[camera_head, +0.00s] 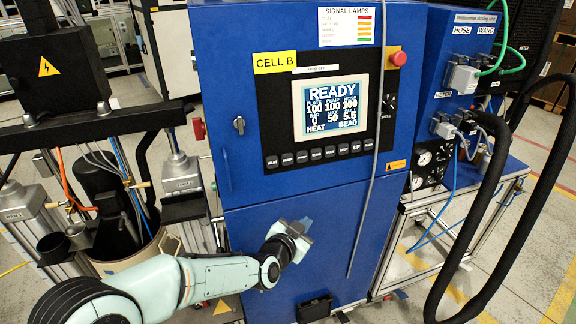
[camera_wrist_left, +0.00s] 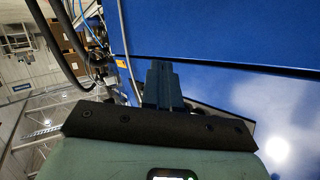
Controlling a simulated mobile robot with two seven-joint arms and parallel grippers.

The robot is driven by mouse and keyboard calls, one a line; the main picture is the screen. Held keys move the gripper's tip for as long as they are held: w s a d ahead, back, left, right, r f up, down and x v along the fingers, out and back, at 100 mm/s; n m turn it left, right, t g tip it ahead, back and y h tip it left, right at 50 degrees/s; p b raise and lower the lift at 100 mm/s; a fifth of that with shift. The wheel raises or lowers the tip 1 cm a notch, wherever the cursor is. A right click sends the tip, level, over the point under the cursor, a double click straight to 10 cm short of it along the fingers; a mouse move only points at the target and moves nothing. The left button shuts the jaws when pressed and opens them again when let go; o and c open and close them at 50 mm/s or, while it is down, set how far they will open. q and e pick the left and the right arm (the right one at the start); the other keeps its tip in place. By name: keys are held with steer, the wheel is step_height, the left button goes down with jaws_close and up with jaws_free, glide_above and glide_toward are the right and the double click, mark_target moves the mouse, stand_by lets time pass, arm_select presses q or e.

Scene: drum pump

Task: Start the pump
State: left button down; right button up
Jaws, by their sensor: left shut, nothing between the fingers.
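A blue control cabinet (camera_head: 240,80) labelled CELL B stands in the middle of the head view. Its screen (camera_head: 332,107) reads READY, with plate, pump and hose at 100. A row of dark push buttons (camera_head: 316,154) lies under the screen; their labels are too small to read surely. A red mushroom button (camera_head: 398,59) sits at the panel's upper right. My left gripper (camera_head: 306,222) is shut and empty, below the button row in front of the lower cabinet face. In the left wrist view its closed fingers (camera_wrist_left: 163,84) point towards the blue cabinet face (camera_wrist_left: 225,35). My right gripper is not in view.
A grey cable (camera_head: 368,190) hangs down the cabinet front, right of my left gripper. Thick black hoses (camera_head: 535,200) loop at the right beside a blue unit marked HOSE and WAND (camera_head: 470,45). The drum (camera_head: 135,262) and pump posts stand at the left.

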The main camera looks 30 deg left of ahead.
mark_target(287, 160)
arm_select(q)
step_height(287, 160, up, 15)
steer(key=s+m+t+y+b, duration=0.1)
steer(key=m+t, duration=0.1)
steer(key=t, duration=0.1)
steer(key=shift+s+t, duration=0.35)
steer(key=shift+t, duration=0.05)
steer(key=shift+a+f, duration=0.1)
steer(key=shift+w+a+f, duration=0.25)
steer(key=shift+w+a, duration=0.7)
steer(key=shift+a, duration=0.15)
steer(key=shift+w+a+f, duration=0.3)
steer(key=shift+w+a, duration=0.65)
steer(key=shift+a, duration=0.1)
steer(key=shift+w+a+f, duration=0.25)
steer(key=shift+w+a, duration=0.7)
steer(key=shift+a, duration=0.15)
steer(key=shift+w+a+f+b, duration=0.1)
steer(key=shift+w+a+b, duration=0.1)
steer(key=shift+a+b, duration=0.1)
